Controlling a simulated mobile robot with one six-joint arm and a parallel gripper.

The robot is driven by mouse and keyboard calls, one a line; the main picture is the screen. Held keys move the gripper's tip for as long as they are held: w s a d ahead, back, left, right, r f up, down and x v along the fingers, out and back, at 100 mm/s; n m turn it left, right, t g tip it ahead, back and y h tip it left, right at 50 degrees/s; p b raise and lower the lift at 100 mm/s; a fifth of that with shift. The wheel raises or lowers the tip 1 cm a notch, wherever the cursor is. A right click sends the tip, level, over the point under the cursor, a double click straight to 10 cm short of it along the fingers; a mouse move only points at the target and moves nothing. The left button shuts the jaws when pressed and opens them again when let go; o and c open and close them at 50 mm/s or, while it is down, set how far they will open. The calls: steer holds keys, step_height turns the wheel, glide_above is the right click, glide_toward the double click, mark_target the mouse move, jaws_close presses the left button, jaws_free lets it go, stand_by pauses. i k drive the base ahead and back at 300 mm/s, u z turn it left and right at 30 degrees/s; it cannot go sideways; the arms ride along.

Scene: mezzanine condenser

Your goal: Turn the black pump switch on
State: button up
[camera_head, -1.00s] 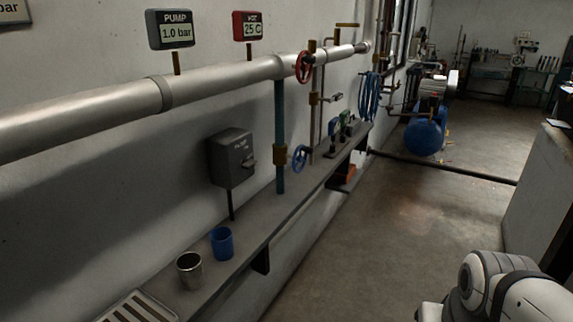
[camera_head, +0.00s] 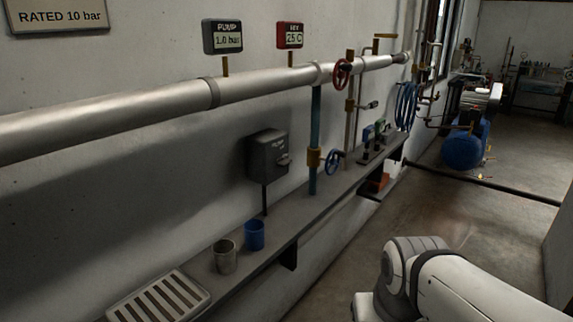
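The black pump switch is a dark box (camera_head: 267,155) on the wall above the shelf, with a small lever or knob (camera_head: 284,160) on its right front side. A label on its face is too small to read surely. Whether the lever stands on or off cannot be told. The pump display (camera_head: 223,37) above the pipe reads 1.0 bar. My white arm shows at the lower right, well apart from the switch. My gripper is out of the picture.
A long shelf (camera_head: 322,203) runs along the wall under a thick silver pipe (camera_head: 130,110). On it stand a metal cup (camera_head: 225,257), a blue cup (camera_head: 254,236) and a slatted tray (camera_head: 160,300). A blue tank (camera_head: 465,148) stands farther back. The floor beside the shelf is clear.

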mark_target(282, 162)
steer(key=z, duration=0.05)
steer(key=i, duration=1)
steer(key=u, duration=0.05)
